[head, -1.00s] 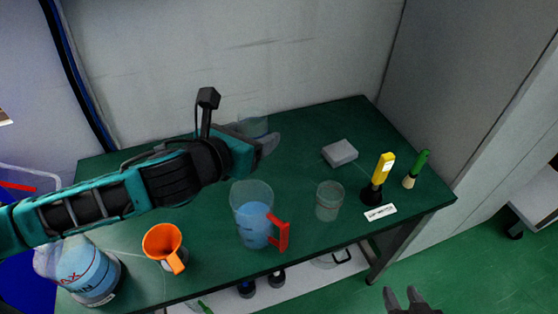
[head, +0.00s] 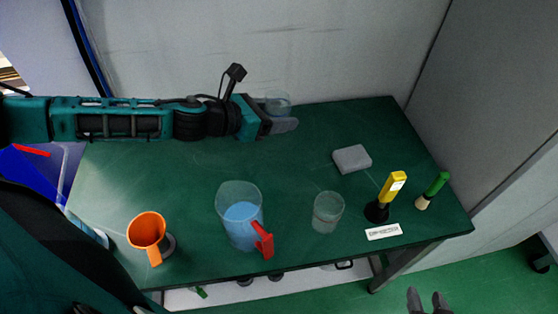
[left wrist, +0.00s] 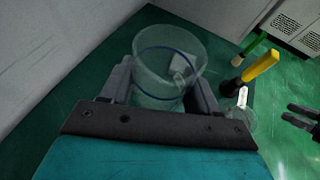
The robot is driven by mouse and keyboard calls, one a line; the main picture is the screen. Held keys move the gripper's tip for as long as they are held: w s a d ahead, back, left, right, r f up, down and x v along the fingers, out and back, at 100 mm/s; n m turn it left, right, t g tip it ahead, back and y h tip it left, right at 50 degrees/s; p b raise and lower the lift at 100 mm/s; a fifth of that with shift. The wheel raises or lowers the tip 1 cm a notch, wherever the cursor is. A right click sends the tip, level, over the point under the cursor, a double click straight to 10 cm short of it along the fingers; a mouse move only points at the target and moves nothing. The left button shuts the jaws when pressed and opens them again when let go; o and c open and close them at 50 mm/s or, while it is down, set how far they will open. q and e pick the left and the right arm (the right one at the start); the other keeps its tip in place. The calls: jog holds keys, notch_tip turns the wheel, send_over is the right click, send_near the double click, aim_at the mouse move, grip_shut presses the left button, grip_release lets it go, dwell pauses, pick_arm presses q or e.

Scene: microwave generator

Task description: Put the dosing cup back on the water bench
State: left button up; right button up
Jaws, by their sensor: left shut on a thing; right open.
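My left gripper (head: 282,124) is shut on a clear dosing cup (head: 277,101) over the back edge of the green water bench (head: 190,170). In the left wrist view the cup (left wrist: 160,85) is between the fingers, with a blue line around it, and looks empty. Its base is partly hidden in the head view, and I cannot tell whether it touches the bench. My right gripper (head: 428,300) is open and empty, low at the front right, off the bench. It also shows at the right edge of the left wrist view (left wrist: 302,114).
A jug of blue water with a red handle (head: 241,224), an orange funnel-like cup (head: 147,231) and another clear cup (head: 327,214) stand along the front. The back middle is clear.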

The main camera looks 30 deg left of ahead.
pick_arm(q)
jog(key=b, duration=0.2)
send_over(278, 169)
notch_tip(278, 169, down, 12)
jog(key=shift+a+r, duration=0.1)
jog(key=shift+r, duration=0.05)
jog(key=shift+f+b, duration=0.7)
jog(key=shift+f, duration=1.5)
jog(key=shift+f, duration=0.15)
jog(key=o, duration=1.1)
